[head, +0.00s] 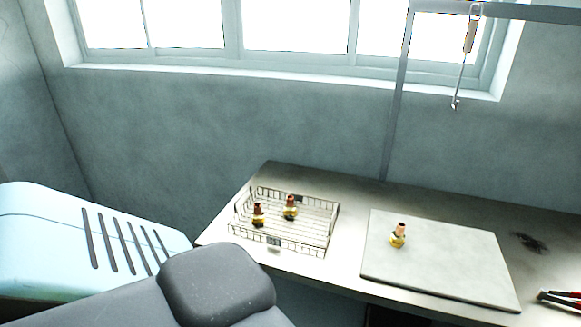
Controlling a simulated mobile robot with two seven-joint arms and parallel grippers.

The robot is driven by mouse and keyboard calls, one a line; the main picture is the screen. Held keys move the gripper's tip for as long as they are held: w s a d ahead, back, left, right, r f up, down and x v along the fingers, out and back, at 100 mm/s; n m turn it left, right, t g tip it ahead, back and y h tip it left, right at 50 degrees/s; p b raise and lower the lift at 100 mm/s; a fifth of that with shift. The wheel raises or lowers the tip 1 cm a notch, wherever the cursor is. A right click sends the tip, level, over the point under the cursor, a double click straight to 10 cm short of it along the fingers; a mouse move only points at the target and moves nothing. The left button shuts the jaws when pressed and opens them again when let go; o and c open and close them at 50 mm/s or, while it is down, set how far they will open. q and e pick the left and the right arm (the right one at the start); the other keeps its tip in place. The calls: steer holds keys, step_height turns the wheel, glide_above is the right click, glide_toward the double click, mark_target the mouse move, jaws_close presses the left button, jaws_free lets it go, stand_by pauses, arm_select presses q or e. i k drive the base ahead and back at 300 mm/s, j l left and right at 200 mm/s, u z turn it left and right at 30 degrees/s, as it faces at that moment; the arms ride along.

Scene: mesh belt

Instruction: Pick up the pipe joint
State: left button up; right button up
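A brass and copper-coloured pipe joint (398,236) stands on a pale grey board (440,270) on the table. Two similar pipe joints are in a wire basket to its left, one nearer the basket's left side (258,214) and one nearer its middle (290,207). Neither of my grippers shows in the head view, so their state and distance from the pipe joints cannot be seen.
The wire basket (322,233) stands at the table's left end. Red-handled tools (562,298) lie at the right edge of view. A hook (458,85) hangs from a metal frame above. A pale blue slotted casing (60,240) is at left.

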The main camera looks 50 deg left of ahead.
mark_target(289, 212)
steer(key=i, duration=0.5)
steer(key=u, duration=1.95)
